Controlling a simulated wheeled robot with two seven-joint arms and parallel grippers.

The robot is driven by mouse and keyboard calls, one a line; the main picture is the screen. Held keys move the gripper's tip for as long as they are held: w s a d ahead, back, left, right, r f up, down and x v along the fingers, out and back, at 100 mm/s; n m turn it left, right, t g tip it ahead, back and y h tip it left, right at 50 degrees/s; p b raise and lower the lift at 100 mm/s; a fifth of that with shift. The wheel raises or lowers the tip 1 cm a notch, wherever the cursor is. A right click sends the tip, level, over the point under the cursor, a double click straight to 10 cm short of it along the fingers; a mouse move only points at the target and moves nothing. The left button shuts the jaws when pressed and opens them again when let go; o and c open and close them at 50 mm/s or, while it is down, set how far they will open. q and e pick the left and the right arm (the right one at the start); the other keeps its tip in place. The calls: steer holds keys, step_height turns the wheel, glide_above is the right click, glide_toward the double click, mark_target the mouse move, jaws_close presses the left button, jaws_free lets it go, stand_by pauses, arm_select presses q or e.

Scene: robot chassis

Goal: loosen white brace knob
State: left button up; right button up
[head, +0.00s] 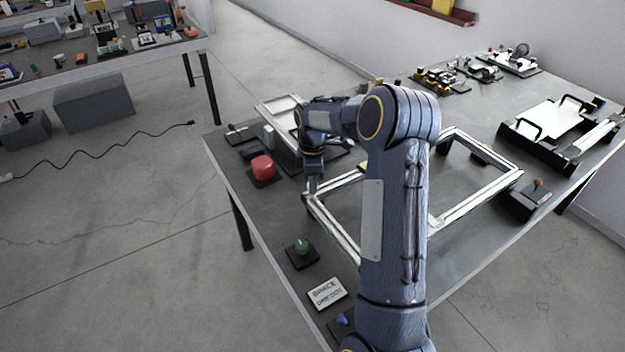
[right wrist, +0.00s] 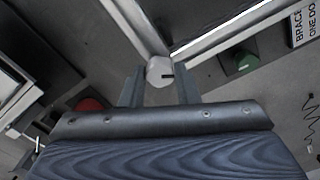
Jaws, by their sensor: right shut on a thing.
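The white brace knob (right wrist: 160,71) is at a corner of the silver metal frame in the right wrist view. It is pale and round, with a small dark mark on its right side. My right gripper (right wrist: 160,88) has one finger on each side of it and is shut on it. In the head view my right gripper (head: 313,184) points down at the left corner of the silver frame (head: 455,215) on the grey table. The knob is hard to make out there, behind the gripper. My left gripper is not in view.
A red knob (head: 262,167) stands left of the gripper. A green knob (head: 302,246), a white lettered sign (head: 327,294) and a blue knob (head: 342,320) line the near left table edge. An orange-red knob (head: 537,184) stands right of the frame. The frame's middle is mostly bare.

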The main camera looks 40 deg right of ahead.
steer(key=shift+n, duration=0.5)
steer(key=o, duration=1)
steer(key=shift+c, duration=0.2)
step_height(320, 180, up, 8)
steer(key=shift+f+b, duration=0.1)
steer(key=shift+b, duration=0.25)
